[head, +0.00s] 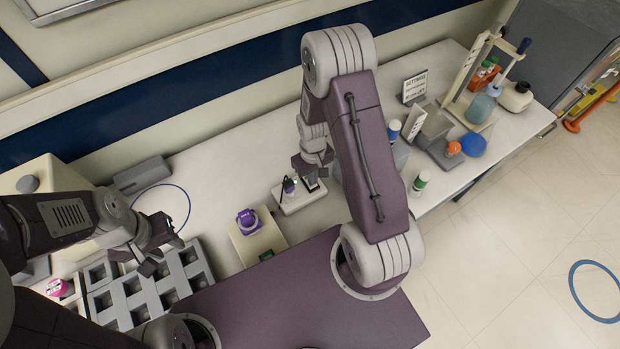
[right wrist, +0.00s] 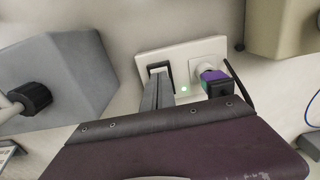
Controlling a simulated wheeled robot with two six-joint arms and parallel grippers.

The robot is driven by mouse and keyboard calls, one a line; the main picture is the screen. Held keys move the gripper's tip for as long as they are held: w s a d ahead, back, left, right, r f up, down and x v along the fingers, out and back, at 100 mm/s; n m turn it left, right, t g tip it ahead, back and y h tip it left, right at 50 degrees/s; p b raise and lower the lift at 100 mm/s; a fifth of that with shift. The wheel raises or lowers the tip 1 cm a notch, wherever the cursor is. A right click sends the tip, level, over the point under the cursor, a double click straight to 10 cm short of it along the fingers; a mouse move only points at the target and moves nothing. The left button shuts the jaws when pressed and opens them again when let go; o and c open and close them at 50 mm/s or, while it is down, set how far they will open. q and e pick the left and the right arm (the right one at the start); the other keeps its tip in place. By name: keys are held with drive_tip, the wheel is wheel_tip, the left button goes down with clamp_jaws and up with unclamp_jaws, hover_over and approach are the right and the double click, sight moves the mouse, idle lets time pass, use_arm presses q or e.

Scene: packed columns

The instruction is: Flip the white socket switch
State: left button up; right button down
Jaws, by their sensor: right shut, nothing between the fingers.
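The white socket (head: 299,201) lies on the white bench in the head view, with a plug in it. In the right wrist view the socket plate (right wrist: 178,51) shows a rocker switch (right wrist: 160,68) at its left. A small green light (right wrist: 184,89) glows beside the rocker. A purple and black plug (right wrist: 215,78) sits in the outlet at the right. My right gripper (head: 313,182) is shut and empty, its fingertips (right wrist: 160,78) at the rocker and hiding its lower part; I cannot tell if they touch. My left gripper (head: 163,256) looks open and empty above the grey rack.
A beige block with a purple item (head: 248,221) stands left of the socket. The grey compartment rack (head: 194,268) is further left. A grey box (right wrist: 58,75) stands close left of the socket in the wrist view. Bottles (head: 482,105) and signs (head: 414,87) crowd the bench's right end.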

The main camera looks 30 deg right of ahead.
wheel_tip(320, 180, up, 6)
drive_tip(key=p, duration=0.5)
drive_tip(key=shift+r, duration=0.2)
